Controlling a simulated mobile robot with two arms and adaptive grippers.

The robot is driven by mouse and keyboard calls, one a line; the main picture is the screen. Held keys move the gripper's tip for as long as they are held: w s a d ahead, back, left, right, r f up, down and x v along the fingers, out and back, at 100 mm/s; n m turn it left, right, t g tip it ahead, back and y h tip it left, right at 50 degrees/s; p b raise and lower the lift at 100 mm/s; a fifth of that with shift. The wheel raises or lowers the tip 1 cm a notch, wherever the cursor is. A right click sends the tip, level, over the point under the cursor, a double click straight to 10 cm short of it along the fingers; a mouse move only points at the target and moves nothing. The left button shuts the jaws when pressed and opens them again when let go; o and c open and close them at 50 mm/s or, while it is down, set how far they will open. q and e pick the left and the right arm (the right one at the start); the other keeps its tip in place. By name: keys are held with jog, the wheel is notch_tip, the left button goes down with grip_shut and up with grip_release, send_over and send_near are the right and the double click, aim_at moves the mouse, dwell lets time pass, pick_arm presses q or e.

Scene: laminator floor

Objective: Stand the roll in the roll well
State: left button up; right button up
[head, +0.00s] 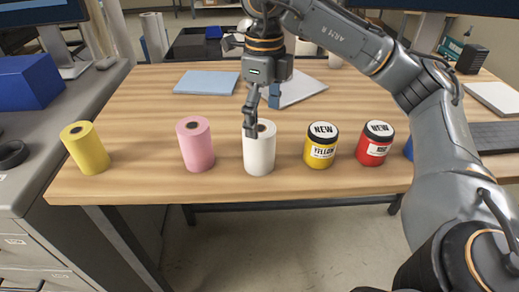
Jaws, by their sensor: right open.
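Three rolls stand upright along the front of the wooden table: a yellow roll (85,150) at the left corner, a pink roll (196,146) and a white roll (259,152). I cannot tell which one the task means. My right gripper (257,118) is open and points down at the top of the white roll, with one finger overlapping its upper rim. Whether it touches the roll is unclear. I cannot make out a roll well in this view. My left gripper is not in view.
A yellow jar (321,147) and a red jar (375,145) stand right of the white roll; a blue one is mostly hidden by my right arm. A blue sheet (206,82) lies behind. A grey desk with a blue box (28,82) adjoins at left.

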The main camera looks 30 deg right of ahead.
aim_at(260, 129)
jog(key=shift+w+a+f, duration=0.1)
jog(key=shift+w+f, duration=0.05)
jog(key=shift+f, duration=0.6)
jog(key=shift+a+f+p, duration=0.3)
jog(key=shift+f+p, duration=0.65)
jog(key=shift+p, duration=0.2)
notch_tip(260, 129, down, 2)
jog(key=shift+w+f, duration=0.1)
jog(key=shift+f, duration=0.4)
jog(key=c, duration=1.3)
jog(key=shift+c, duration=1.3)
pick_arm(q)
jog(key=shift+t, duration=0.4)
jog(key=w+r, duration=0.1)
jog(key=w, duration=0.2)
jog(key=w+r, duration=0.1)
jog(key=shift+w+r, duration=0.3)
pick_arm(e)
jog(key=shift+r, duration=0.2)
